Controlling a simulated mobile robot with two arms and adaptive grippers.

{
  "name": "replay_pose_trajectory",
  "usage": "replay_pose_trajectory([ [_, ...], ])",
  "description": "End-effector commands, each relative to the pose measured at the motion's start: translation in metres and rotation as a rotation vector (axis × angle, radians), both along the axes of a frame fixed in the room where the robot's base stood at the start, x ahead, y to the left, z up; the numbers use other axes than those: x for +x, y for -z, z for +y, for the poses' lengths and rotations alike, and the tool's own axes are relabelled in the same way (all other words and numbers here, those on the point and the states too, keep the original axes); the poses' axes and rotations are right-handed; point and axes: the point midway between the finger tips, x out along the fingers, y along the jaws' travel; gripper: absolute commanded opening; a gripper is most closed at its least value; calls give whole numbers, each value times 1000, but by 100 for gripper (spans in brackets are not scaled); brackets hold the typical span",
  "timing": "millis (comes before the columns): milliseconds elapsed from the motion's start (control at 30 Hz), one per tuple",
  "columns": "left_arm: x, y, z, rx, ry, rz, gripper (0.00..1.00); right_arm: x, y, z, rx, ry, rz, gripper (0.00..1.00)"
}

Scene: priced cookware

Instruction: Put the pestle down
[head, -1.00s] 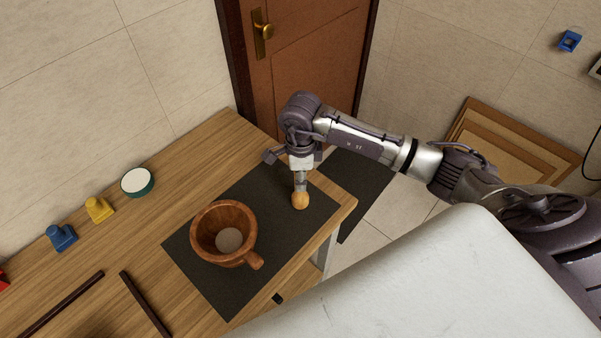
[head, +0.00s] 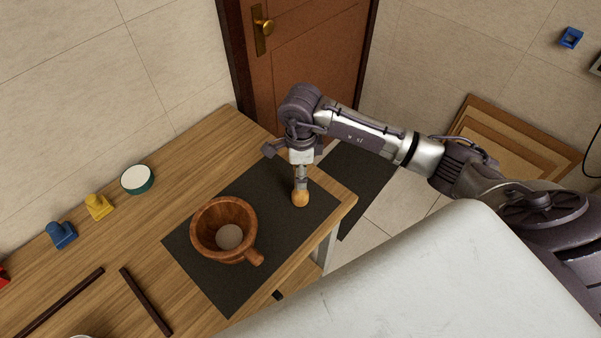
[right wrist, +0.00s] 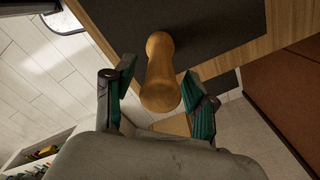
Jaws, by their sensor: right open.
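The wooden pestle (head: 300,199) is on the dark mat (head: 217,286), near its right end. In the right wrist view the pestle (right wrist: 160,75) lies between the two fingers, with gaps at its sides. My right gripper (head: 301,180) points down at the pestle from above and is open. The brown wooden mortar (head: 204,240) stands on the mat to the left of the pestle and is apart from it. My left gripper is not in view.
A green and white round container (head: 138,180), a yellow object (head: 98,207) and a blue object (head: 61,235) stand along the wall side of the wooden table (head: 190,165). Two dark bars (head: 146,302) lie at the lower left. The table edge is close to the pestle's right.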

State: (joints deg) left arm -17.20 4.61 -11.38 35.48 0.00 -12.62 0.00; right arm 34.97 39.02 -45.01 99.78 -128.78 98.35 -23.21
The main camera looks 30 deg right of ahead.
Motion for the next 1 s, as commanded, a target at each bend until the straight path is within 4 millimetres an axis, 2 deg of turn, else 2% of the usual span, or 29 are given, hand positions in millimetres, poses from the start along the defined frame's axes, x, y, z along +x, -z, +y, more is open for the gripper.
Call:
replay_pose_trajectory([
  [300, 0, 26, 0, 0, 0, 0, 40, 1, -65, -1, -1, -2, -9, 56],
  [500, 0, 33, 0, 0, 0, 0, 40, 1, -98, 0, 0, 0, -5, 56],
  [700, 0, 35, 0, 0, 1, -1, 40, 0, -110, -1, -1, -1, -2, 56],
  [1000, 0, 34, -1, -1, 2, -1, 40, 0, -110, 0, 0, -1, -1, 56],
])
